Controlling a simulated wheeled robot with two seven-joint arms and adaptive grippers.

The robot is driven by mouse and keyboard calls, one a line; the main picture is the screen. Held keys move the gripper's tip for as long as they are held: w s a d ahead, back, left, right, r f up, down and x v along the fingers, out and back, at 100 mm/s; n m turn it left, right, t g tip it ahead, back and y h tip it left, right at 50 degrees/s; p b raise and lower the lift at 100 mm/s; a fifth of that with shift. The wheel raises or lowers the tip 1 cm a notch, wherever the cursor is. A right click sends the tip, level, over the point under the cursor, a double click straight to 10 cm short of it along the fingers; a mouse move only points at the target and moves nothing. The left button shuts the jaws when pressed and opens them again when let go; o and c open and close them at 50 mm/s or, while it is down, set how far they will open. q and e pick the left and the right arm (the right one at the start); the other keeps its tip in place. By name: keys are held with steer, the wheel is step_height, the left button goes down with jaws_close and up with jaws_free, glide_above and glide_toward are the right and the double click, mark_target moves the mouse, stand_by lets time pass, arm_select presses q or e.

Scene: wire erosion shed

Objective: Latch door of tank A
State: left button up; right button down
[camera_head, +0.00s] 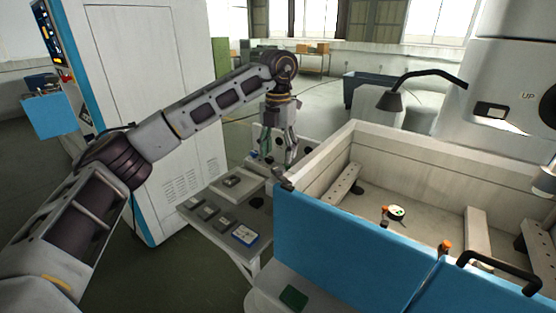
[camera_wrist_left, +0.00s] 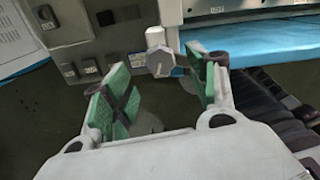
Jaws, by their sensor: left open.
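The tank (camera_head: 330,152) is a pale open box on the right in the head view, with a blue door panel (camera_head: 345,250) at its front. No letter is readable on it. A small grey latch (camera_head: 283,181) sits at the left corner, by the top edge of the panel. In the left wrist view, the latch knob (camera_wrist_left: 160,63) shows between and beyond the green finger pads, with a clear gap on both sides. My left gripper (camera_head: 278,158) points down, open and empty, just above the latch; it also shows in the wrist view (camera_wrist_left: 163,78). My right gripper is out of view.
A low table (camera_head: 208,226) with small grey blocks stands left of the tank. A tall pale cabinet (camera_head: 165,95) is behind my left arm. A black lamp (camera_head: 392,100) overhangs the tank's back wall. A black handle (camera_head: 500,268) is at front right.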

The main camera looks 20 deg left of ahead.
mark_target(278, 167)
arm_select(q)
step_height(278, 167, up, 7)
steer(key=shift+r, duration=0.2)
stand_by(0.3)
stand_by(0.5)
